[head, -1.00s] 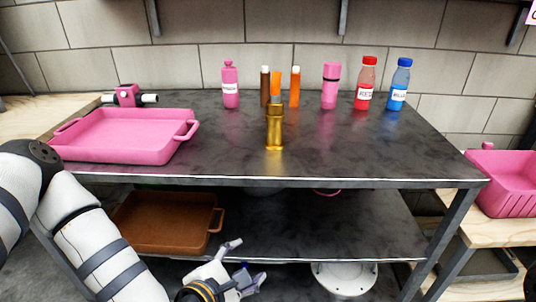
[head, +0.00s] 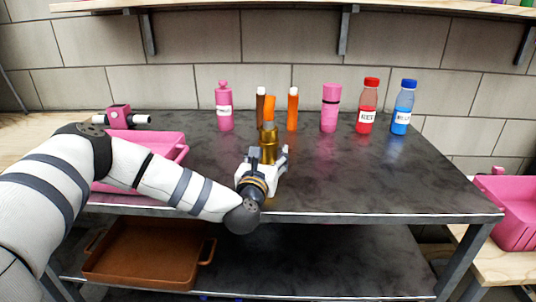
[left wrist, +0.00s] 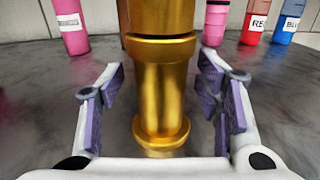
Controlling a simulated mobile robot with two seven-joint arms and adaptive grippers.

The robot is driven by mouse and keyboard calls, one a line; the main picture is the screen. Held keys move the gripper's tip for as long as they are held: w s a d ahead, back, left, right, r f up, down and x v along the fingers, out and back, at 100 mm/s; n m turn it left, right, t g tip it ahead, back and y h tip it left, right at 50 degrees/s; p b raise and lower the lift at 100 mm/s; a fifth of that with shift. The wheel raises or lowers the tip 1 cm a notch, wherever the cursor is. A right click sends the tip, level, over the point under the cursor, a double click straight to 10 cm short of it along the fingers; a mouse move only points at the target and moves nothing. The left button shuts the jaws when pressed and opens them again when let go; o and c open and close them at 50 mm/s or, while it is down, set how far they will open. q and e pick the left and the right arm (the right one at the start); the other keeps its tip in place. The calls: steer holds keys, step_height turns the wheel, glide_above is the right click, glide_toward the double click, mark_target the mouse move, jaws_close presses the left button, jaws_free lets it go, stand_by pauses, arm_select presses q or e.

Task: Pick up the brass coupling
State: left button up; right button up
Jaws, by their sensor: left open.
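The brass coupling (head: 268,143) stands upright on the dark tabletop, near the middle of the head view. In the left wrist view the gold coupling (left wrist: 161,85) fills the middle, its round foot on the table. My left gripper (head: 267,158) is at table height just in front of the coupling. Its purple-padded fingers (left wrist: 165,95) are open, one on each side of the coupling, with a visible gap on both sides. The gripper hides the lower part of the coupling in the head view. My right gripper is not in view.
Behind the coupling stand a pink bottle (head: 224,107), brown and orange tubes (head: 292,110), a pink flask (head: 330,108), a red bottle (head: 368,106) and a blue bottle (head: 403,108). A pink tray (head: 170,146) is at left, partly behind my arm. The tabletop at right is clear.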

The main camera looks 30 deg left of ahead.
arm_select(q)
steer(key=shift+w+a+f, duration=0.1)
steer(key=shift+w+f, duration=0.05)
steer(key=shift+w, duration=0.2)
jaws_close()
